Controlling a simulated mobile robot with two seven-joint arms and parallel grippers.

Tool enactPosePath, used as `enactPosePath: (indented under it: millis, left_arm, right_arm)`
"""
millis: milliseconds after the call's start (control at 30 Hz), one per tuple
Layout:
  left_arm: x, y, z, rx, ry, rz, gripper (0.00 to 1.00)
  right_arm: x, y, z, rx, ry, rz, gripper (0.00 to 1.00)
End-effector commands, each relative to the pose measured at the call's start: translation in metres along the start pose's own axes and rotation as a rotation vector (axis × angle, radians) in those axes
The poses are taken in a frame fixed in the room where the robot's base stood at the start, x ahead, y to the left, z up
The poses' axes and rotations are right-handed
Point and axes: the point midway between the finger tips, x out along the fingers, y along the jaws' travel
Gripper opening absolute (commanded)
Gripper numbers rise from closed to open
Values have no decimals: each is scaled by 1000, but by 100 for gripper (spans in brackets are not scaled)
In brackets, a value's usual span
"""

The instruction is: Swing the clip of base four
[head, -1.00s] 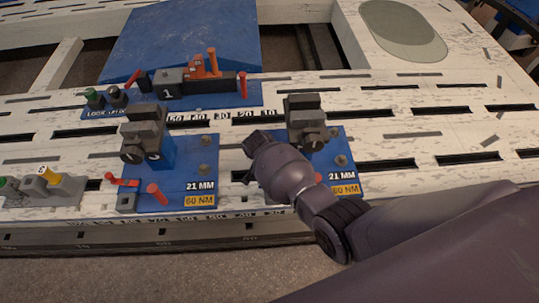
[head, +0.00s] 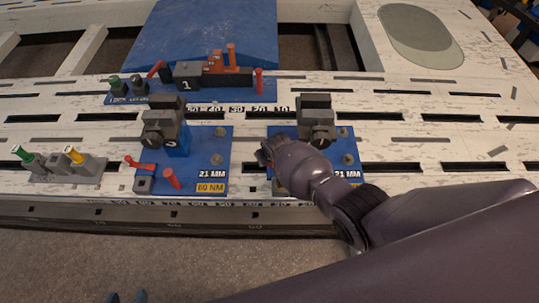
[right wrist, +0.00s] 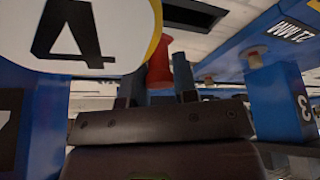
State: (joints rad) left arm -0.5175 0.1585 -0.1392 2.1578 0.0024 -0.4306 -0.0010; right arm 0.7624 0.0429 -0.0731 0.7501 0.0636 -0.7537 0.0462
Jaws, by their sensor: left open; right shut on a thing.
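Base four (head: 345,170) is the right-hand blue plate, with a dark clamp block (head: 315,118) and a "21 MM" label. My right arm comes in from the right over its front left. My right gripper (head: 264,156) sits at the plate's left edge and hides the clip there in the head view. In the right wrist view its fingers are around a red clip handle (right wrist: 160,68), beside a white disc marked 4 (right wrist: 75,35).
Base three (head: 213,160) stands left of base four, with a red clip (head: 140,163) and a red pin (head: 172,178). Base one (head: 200,98) lies behind. A grey block (head: 70,168) with green and yellow knobs is at far left. The slotted white bench is clear at right.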

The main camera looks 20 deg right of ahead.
Motion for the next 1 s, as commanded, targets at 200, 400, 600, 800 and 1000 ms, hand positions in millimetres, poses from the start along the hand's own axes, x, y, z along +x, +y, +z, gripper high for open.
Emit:
enactPosePath:
  millis: [200,400,600,800,1000]
  left_arm:
    - [0,0,0,-1,0,-1,53]
    - [0,-1,0,-1,0,-2,53]
    - [0,-1,-1,-1,0,-2,53]
    - [0,-1,-3,0,4,-3,53]
    - [-1,-1,-5,0,8,-3,53]
  right_arm:
    - [-1,-2,4,-88,-1,-35,4]
    - [-1,-4,6,-125,-2,-51,4]
    - [-1,-4,6,-135,-2,-55,4]
    - [-1,-4,7,-134,-3,-55,4]
    - [-1,-4,6,-134,-3,-55,50]
